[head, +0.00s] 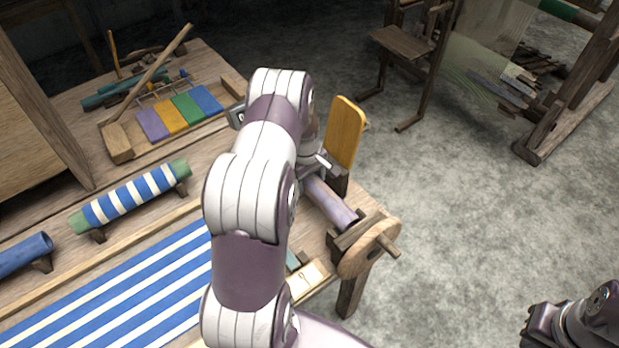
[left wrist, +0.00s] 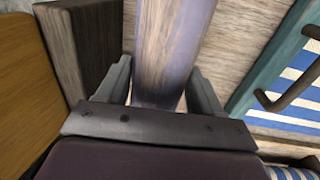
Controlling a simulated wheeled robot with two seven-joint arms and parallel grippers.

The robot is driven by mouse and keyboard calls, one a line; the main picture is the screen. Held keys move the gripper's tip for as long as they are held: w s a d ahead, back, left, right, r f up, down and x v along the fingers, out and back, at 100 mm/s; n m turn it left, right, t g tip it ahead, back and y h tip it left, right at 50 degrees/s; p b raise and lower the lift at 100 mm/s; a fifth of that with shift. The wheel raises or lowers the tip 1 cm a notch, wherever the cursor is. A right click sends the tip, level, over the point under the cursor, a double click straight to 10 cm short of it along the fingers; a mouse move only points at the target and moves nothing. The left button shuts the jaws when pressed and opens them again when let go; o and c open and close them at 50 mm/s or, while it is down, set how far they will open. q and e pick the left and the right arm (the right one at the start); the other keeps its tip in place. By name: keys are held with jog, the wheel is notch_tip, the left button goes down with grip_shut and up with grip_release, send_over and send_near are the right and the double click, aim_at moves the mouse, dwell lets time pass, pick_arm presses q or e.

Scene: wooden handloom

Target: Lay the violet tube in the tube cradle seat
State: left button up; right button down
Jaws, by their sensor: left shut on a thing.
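My left gripper (head: 314,178) is at the right end of the loom bench. It is shut on the violet tube (head: 332,205), which slants down to the right. In the left wrist view the violet tube (left wrist: 168,40) runs away between the two grey fingers of the left gripper (left wrist: 160,82). The tube's far end meets the wooden tube cradle (head: 360,232). My arm and the angle hide whether the tube rests in the seat. My right gripper (head: 530,330) shows only partly at the lower right corner; its fingers are not clear.
A yellow upright board (head: 345,133) stands close behind the tube. A wooden bracket with a peg (head: 372,247) projects at the bench end. Striped cloth (head: 130,290), a striped roller (head: 133,195) and coloured blocks (head: 180,113) lie left.

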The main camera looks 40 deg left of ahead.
pick_arm(q)
jog(key=shift+r, duration=0.1)
jog(key=o, duration=1.4)
notch_tip(320, 180, up, 13)
jog(key=s+b, duration=0.1)
jog(key=b, duration=0.1)
jog(key=shift+a+f, duration=0.15)
jog(key=shift+f, duration=0.05)
